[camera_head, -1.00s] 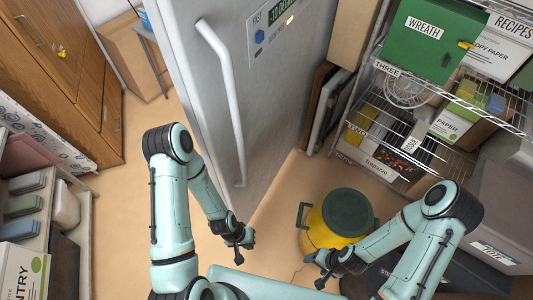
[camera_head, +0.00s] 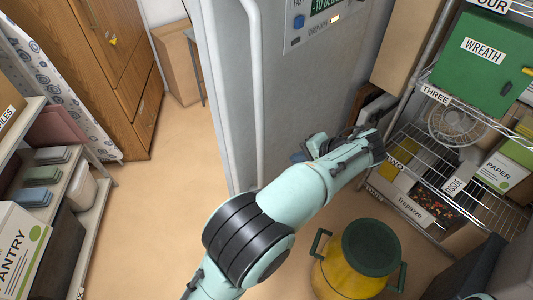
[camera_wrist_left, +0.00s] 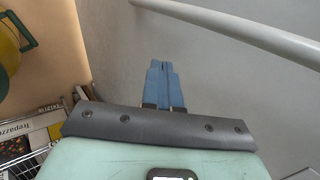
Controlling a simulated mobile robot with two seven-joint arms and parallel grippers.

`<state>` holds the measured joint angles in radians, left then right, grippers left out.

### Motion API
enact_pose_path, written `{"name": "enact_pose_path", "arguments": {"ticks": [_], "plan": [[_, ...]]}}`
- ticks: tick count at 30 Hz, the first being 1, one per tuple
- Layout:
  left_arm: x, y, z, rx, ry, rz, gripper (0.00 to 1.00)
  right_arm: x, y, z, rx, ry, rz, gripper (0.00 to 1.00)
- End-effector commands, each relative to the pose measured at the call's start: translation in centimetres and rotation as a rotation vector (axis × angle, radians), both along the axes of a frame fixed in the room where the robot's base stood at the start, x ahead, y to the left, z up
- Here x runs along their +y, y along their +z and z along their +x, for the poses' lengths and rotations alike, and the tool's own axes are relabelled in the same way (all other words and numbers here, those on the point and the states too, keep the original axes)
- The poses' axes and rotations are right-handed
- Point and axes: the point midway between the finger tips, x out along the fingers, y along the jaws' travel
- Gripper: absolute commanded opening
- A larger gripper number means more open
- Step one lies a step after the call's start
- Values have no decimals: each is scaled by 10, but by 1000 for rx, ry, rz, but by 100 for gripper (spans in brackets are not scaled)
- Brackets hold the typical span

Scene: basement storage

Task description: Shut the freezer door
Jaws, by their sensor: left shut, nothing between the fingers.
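The freezer (camera_head: 315,90) is a tall grey cabinet in the middle of the head view, with a control panel high on its front. Its long pale bar handle (camera_head: 257,95) runs down the left part of the door face. I cannot tell whether the door stands ajar. My left gripper (camera_head: 298,157) is low in front of the door, to the right of the handle. In the left wrist view its blue fingers (camera_wrist_left: 164,84) are together and empty, facing the grey door surface (camera_wrist_left: 225,75). The handle (camera_wrist_left: 245,30) crosses above them. Contact cannot be told.
A yellow bin with a green lid (camera_head: 368,250) stands on the floor at the lower right. A wire shelf (camera_head: 425,150) with boxes is on the right. A wooden wardrobe (camera_head: 125,60) and a shelf unit (camera_head: 97,215) stand left. Floor left of the freezer is clear.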

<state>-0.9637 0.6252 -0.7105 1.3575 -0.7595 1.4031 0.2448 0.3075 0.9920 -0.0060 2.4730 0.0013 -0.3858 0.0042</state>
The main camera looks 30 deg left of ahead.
Motion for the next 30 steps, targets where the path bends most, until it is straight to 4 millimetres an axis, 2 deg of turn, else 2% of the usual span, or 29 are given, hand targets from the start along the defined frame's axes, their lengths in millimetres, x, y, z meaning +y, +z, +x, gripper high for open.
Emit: {"name": "enact_pose_path", "arguments": {"ticks": [1, 3, 6, 11, 22, 30], "plan": [[-3, 18, -3, -31, 15, 20, 0, 0, -6, -1, 2, 1, 1, 67], [-2, 36, -7, -56, 37, 44, 0, 0, -7, -2, 2, 1, 0, 67], [1, 44, -9, -67, 51, 57, 0, 0, -8, -2, 2, 1, 0, 67], [16, 29, -6, -65, 54, 58, 0, 0, -11, -1, -2, -1, -1, 67], [71, -25, 6, -62, 52, 56, 0, 0, -20, 2, -16, -4, -3, 67], [104, -22, 14, -65, 50, 55, 0, 0, -19, 2, -17, -3, -2, 67]]}}
